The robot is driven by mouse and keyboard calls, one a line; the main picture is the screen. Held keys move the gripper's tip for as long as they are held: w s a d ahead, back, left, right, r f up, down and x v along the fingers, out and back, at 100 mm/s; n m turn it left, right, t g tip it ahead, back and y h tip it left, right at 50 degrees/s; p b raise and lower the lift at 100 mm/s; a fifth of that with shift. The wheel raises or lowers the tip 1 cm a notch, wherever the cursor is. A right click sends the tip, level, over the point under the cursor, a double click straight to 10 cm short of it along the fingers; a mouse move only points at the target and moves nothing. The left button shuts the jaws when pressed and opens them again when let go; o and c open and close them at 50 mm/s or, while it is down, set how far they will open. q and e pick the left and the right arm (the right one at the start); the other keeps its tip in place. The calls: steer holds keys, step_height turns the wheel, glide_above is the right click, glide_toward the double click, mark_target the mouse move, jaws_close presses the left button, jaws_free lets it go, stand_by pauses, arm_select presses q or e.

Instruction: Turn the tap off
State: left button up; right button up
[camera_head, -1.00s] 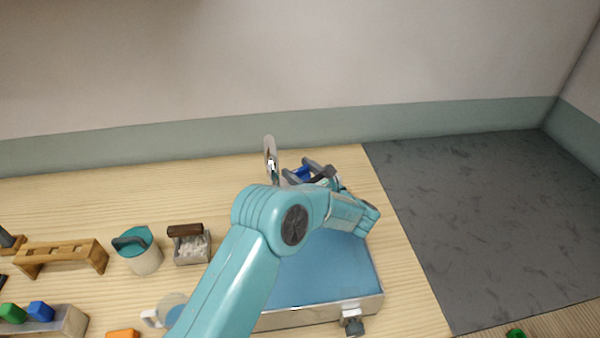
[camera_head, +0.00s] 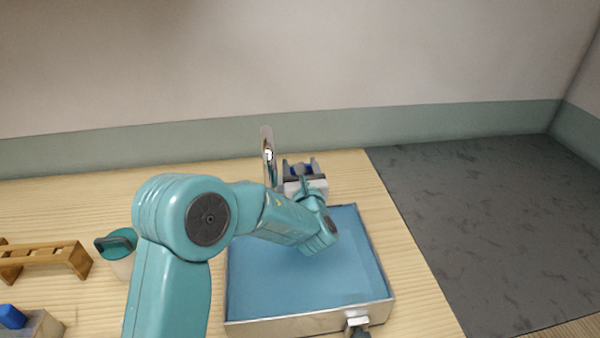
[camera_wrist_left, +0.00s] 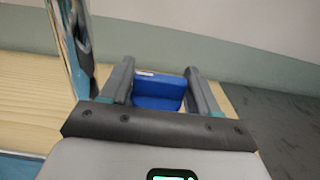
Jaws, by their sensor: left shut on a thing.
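The chrome tap spout (camera_head: 267,152) stands upright behind the basin, and it also shows at the left of the left wrist view (camera_wrist_left: 72,45). The blue tap handle (camera_wrist_left: 158,92) sits just right of the spout, partly hidden in the head view. My left gripper (camera_head: 301,165) is at the handle, shut on it with one finger on each side, pointing toward the back wall. The fingers also show in the left wrist view (camera_wrist_left: 160,85). The basin (camera_head: 290,327) has a blue interior; my left forearm passes over it. My right gripper is not in view.
A teal-lidded pot (camera_head: 118,243) and a wooden rack (camera_head: 40,258) stand at the left. A grey block with a blue piece (camera_head: 12,317) is at the lower left. A fitting (camera_head: 356,322) sticks out of the basin's front. The dark surface (camera_head: 480,220) at right is clear.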

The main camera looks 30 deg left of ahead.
arm_select(q)
steer(key=shift+f, duration=0.25)
steer(key=o, duration=1)
steer(key=shift+r, duration=0.15)
steer(key=shift+c, duration=0.2)
steer(key=b+v, duration=0.3)
steer(key=v, duration=1.3)
steer(key=shift+s, duration=0.2)
steer(key=shift+d, duration=0.15)
